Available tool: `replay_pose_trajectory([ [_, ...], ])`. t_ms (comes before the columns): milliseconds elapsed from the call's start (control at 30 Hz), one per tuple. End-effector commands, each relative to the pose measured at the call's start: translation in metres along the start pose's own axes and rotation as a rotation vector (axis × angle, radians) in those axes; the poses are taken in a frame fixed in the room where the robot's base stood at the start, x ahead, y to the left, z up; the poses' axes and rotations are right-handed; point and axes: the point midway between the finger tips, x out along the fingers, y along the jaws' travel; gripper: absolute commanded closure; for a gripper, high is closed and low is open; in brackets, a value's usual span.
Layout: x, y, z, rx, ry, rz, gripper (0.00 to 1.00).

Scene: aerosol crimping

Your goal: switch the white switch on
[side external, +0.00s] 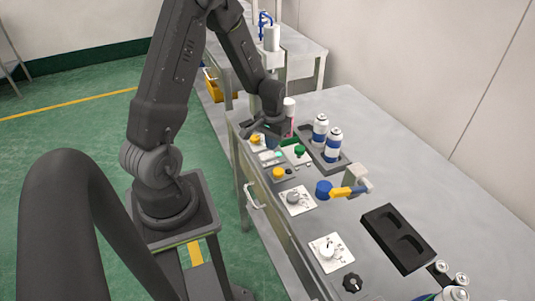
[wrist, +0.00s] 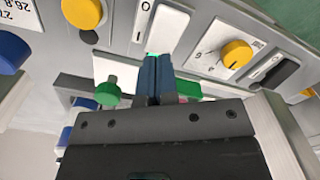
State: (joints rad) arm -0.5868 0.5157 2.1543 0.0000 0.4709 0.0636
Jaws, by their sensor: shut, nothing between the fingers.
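The white switch (wrist: 166,30) is a pale rocker set in a grey panel, at the top middle of the wrist view, with markings along its left side. My gripper (wrist: 157,60) is shut and empty, its two dark blue-grey fingers together. The fingertips are at the lower end of the white switch in the picture; I cannot tell whether they touch it. In the side external view my gripper (side external: 264,140) is over the control panels at the far part of the bench, and it partly hides them. Which way the rocker is tilted is not clear.
Yellow knobs (wrist: 236,54) (wrist: 83,12), a black switch (wrist: 281,73), a green knob (wrist: 107,94) and a blue knob (wrist: 12,52) are close around the fingers. Blue-white cans (side external: 332,144) stand in a dark tray. An empty black tray (side external: 398,236) lies nearer.

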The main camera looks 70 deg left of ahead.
Motion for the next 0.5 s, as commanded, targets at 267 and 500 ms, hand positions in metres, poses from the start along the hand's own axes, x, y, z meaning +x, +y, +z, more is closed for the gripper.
replay_pose_trajectory([
  [267,-0.022,0.000,0.000,0.000,0.002,0.000,1.00],
  [500,-0.040,0.000,-0.001,0.000,0.001,0.000,1.00],
])
